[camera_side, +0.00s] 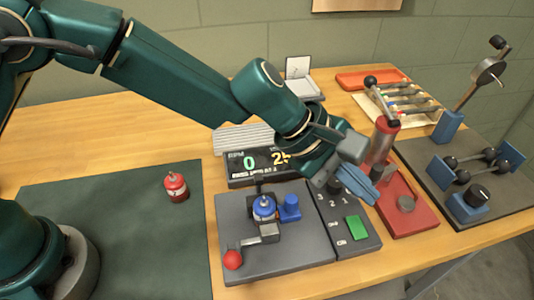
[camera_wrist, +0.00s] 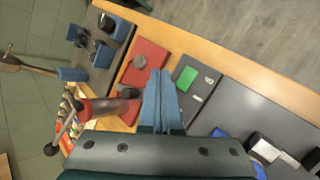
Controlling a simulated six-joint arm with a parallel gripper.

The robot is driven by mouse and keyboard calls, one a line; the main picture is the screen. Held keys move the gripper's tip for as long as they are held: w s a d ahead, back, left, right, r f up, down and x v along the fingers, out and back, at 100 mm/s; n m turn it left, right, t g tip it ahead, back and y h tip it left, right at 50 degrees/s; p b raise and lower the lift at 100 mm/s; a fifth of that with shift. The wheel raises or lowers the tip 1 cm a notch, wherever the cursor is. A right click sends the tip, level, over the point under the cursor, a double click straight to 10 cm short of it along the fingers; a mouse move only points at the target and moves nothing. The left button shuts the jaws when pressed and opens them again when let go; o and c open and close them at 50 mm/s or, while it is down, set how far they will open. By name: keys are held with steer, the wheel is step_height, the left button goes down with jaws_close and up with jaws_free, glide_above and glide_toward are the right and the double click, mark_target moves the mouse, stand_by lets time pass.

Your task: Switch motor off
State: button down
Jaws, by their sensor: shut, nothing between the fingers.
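The green rocker switch (camera_side: 353,228) sits on a dark control panel (camera_side: 362,247) with small white labels, too small to read surely. The digits 3, 2, 1 stand above it, and a dark knob (camera_side: 335,187) is partly hidden by my gripper. My gripper (camera_side: 371,197) has blue fingers, shut and empty, above the panel's right edge beside the red tray. In the wrist view the fingertips (camera_wrist: 160,73) are apart from the green switch (camera_wrist: 187,78), which lies to their right. The motor plate (camera_side: 290,255) bears a blue-topped part (camera_side: 264,207).
A red tray (camera_side: 418,217) with a red cylinder (camera_side: 381,143) stands right of the panel. A dark board with blue blocks (camera_side: 442,170) is farther right. A red bottle (camera_side: 176,187) stands on the green mat (camera_side: 120,240). A red-ball lever (camera_side: 232,259) is at the plate's front.

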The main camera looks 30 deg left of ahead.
mark_target(348, 219)
steer(key=shift+w+a+f, duration=0.1)
steer(key=shift+a+f, duration=0.05)
steer(key=shift+f, duration=0.95)
steer(key=shift+w+a+f, duration=0.1)
steer(key=shift+f, duration=1)
steer(key=shift+f, duration=0.15)
stand_by(0.4)
steer(key=shift+f, duration=0.25)
steer(key=shift+f, duration=0.3)
stand_by(0.5)
steer(key=shift+r, duration=0.75)
steer(key=shift+s+d+r, duration=0.1)
steer(key=shift+s+r, duration=0.05)
steer(key=shift+r, duration=1.1)
steer(key=shift+s+d+r, duration=0.1)
steer(key=shift+r, duration=1.15)
